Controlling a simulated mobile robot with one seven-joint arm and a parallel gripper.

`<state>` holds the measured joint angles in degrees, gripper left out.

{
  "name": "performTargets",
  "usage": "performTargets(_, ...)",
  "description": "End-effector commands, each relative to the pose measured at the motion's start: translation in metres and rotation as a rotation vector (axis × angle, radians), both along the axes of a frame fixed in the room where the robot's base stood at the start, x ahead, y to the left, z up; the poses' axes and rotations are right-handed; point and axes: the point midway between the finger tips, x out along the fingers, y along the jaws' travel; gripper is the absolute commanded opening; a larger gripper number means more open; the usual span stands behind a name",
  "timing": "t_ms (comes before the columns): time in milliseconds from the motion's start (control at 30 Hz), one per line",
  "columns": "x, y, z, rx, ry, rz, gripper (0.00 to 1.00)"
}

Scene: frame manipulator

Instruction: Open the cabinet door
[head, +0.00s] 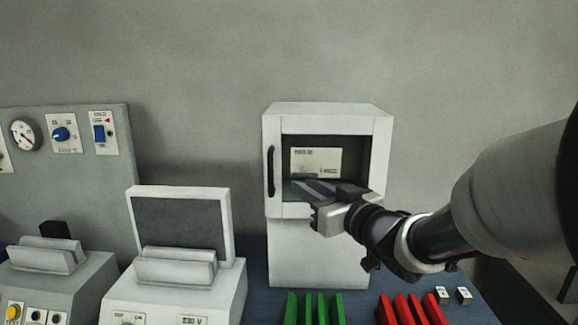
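The white cabinet (384,160) stands at the middle right on a white base. Its door (325,210) appears shut and has a large dark window with a pale label (315,162) behind it. A black vertical handle (271,172) is on the door's left side. My gripper (303,187) reaches in from the right and points left, in front of the lower window. Its fingertips are to the right of the handle and apart from it in the picture. The gap between the fingers is not clear. My gripper hides the lower right part of the door.
Green plates (315,310) and red plates (410,312) stand at the front of the blue table (258,285). A white device with a raised lid (183,225) is left of the cabinet. A panel (80,180) with a gauge and knobs stands farther left.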

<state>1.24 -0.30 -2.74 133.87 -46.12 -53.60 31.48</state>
Motion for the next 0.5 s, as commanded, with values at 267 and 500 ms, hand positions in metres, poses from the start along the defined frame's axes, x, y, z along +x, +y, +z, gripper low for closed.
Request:
performTargets(267, 0.031, 0.022, 0.001, 0.003, -0.003, 0.011, 0.2)
performTargets(500, 0.076, 0.05, 0.001, 0.003, -0.001, 0.009, 0.2)
